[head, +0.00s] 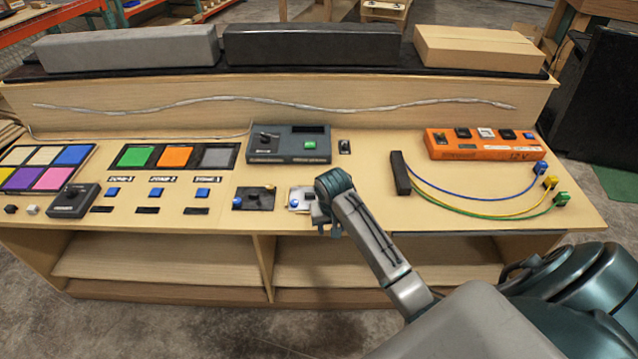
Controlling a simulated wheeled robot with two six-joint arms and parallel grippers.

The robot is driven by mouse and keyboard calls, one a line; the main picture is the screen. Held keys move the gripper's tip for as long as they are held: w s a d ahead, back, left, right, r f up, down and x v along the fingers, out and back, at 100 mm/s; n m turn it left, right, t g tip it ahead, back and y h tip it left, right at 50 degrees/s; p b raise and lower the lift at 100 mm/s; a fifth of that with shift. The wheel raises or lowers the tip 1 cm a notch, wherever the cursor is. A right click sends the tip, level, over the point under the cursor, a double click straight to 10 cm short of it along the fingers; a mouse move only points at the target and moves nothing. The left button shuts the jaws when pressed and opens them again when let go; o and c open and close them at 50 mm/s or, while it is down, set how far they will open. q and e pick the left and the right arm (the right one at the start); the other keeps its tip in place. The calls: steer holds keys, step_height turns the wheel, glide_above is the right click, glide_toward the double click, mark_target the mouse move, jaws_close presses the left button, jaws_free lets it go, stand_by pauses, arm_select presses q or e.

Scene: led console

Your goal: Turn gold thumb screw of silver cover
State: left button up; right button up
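A small silver-white cover (299,197) lies near the front edge of the bench, just right of a black plate. A small blue spot shows at its left side. The gold thumb screw cannot be made out; my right gripper and wrist hide the right part of the cover. My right gripper (328,230) reaches in from the right and points down at the cover's right side. Whether it touches anything, and whether its fingers are open or shut, cannot be told. My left gripper is not in view.
The black plate (253,198) with a blue knob sits left of the cover. A grey control box (289,144) stands behind. An orange power box (485,144), a dark block (400,173) and coloured cables lie to the right. Blue buttons and colour panels fill the left.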

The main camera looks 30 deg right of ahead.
steer(key=shift+m+g, duration=0.3)
steer(key=shift+m, duration=0.6)
steer(key=w+d+r, duration=0.1)
steer(key=w, duration=0.1)
steer(key=w+d+r, duration=0.1)
steer(key=w, duration=0.1)
steer(key=w+d+r, duration=0.1)
steer(key=w, duration=0.2)
steer(key=shift+r, duration=0.2)
steer(key=w+d+r+m+y, duration=0.1)
steer(key=w+d+r+m, duration=0.25)
steer(key=w+r, duration=0.4)
steer(key=shift+n+g, duration=0.25)
steer(key=shift+g, duration=0.15)
steer(key=f, duration=0.3)
steer(key=f+p, duration=0.1)
steer(key=f, duration=0.7)
steer(key=shift+w+d+p, duration=0.1)
steer(key=shift+d+p, duration=0.2)
steer(key=shift+d, duration=0.1)
steer(key=shift+r, duration=0.1)
jaws_close()
